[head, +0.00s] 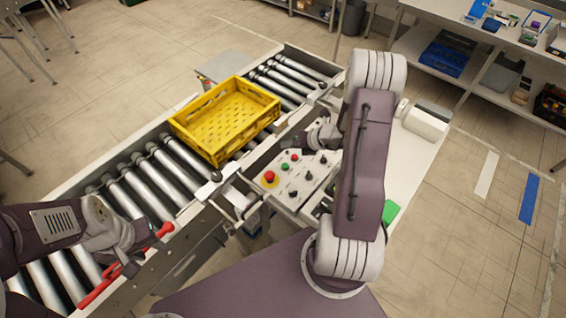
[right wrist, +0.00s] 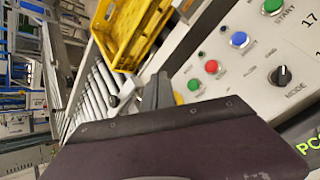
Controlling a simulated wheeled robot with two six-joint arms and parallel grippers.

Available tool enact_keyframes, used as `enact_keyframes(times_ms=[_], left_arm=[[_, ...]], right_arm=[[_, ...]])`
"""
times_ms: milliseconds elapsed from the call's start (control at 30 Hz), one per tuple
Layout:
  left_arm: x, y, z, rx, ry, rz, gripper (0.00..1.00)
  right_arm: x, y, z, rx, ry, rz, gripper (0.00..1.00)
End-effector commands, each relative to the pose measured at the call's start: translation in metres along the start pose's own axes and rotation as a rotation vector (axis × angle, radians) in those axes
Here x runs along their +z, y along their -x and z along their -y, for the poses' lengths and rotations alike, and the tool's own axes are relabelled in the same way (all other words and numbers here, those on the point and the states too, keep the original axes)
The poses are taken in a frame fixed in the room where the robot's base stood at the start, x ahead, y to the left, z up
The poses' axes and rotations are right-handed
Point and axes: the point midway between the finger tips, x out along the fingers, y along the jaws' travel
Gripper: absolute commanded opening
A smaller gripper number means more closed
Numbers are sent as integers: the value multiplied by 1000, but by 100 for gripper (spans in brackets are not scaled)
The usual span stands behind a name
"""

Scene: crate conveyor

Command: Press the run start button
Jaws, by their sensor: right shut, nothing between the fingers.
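The control panel (head: 294,185) beside the conveyor has several buttons. A black knob (right wrist: 281,75) is marked MODE. My right gripper (head: 292,142) is over the far edge of the panel. In the wrist view its fingers (right wrist: 156,92) are together, empty, apart from the START button. My left gripper (head: 132,266) is low over the conveyor's near end, by a red bar (head: 97,289); its jaws are unclear.
A yellow crate (head: 222,117) sits on the conveyor rollers (head: 145,178). A red mushroom button on a yellow base (head: 270,179) is at the panel's left edge.

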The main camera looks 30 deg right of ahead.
Motion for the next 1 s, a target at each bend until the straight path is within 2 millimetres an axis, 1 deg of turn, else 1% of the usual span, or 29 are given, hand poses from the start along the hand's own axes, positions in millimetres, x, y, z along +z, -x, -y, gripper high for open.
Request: enact_keyframes(times_ms=[267, 467, 667, 900, 1000], left_arm=[[0, -2, 0, 0, 0, 0, 36], [1, -12, 0, 0, 0, 0, 36], [4, -34, 1, 0, 0, 0, 36], [7, -66, 1, 0, 0, 0, 36], [8, -75, 2, 0, 0, 0, 36]], right_arm=[[-1, -1, 0, 1, 3, -1, 0], [-7, -10, 6, 1, 4, -2, 0], [-21, -28, 19, 1, 3, -3, 0], [-39, -54, 38, 1, 4, -2, 0], [-44, -61, 43, 1, 4, -2, 0]])
